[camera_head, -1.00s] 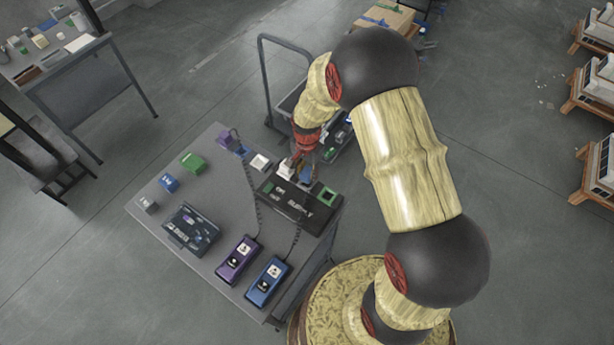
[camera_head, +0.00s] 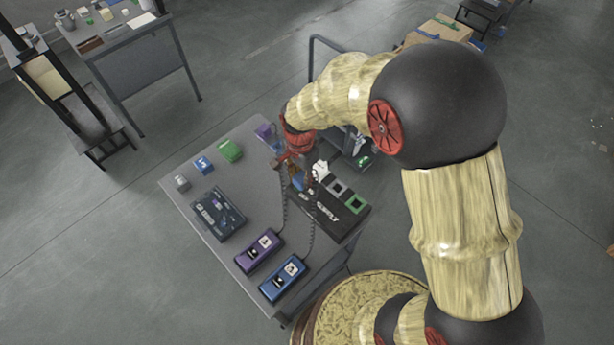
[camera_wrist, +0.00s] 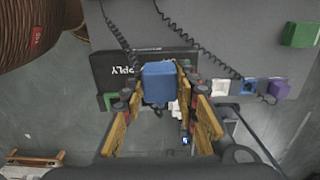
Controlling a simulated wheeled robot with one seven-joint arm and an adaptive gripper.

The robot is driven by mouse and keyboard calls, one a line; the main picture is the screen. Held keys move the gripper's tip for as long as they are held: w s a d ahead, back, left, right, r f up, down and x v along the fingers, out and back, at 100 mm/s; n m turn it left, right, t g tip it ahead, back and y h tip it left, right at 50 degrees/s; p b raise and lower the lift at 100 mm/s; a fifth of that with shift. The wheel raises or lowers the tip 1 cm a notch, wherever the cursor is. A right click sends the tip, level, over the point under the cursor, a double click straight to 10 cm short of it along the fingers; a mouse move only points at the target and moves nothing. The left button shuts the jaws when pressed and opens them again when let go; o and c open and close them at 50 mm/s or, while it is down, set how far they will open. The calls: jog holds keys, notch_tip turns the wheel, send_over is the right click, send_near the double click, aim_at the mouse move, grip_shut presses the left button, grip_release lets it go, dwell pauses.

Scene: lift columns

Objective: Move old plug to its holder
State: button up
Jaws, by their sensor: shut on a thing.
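My gripper (camera_head: 294,163) is shut on a blue plug (camera_wrist: 159,82), which sits between the two fingers in the wrist view. The plug also shows under the gripper in the head view (camera_head: 298,181). It is over or beside the black supply box (camera_head: 327,214); I cannot tell its height. Which of these is the holder is not clear.
The grey table (camera_head: 190,160) bears a purple meter (camera_head: 259,251) and a blue meter (camera_head: 283,278) with coiled cords, a dark case (camera_head: 218,214) and a green block (camera_head: 230,150). A white piece (camera_head: 321,170) is at the supply box. A cart stands behind the table.

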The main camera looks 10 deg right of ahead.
jog(key=shift+r+p, duration=1.5)
jog(key=shift+r, duration=0.85)
jog(key=shift+w, duration=0.1)
jog(key=shift+w+a+p, duration=0.55)
jog(key=shift+w+a, duration=0.85)
jog(key=shift+w, duration=6)
jog(key=shift+w+a+p, duration=0.55)
jog(key=shift+w+a, duration=0.85)
jog(key=shift+w, duration=5.95)
jog(key=shift+f+b, duration=5.3)
jog(key=shift+f, duration=5.4)
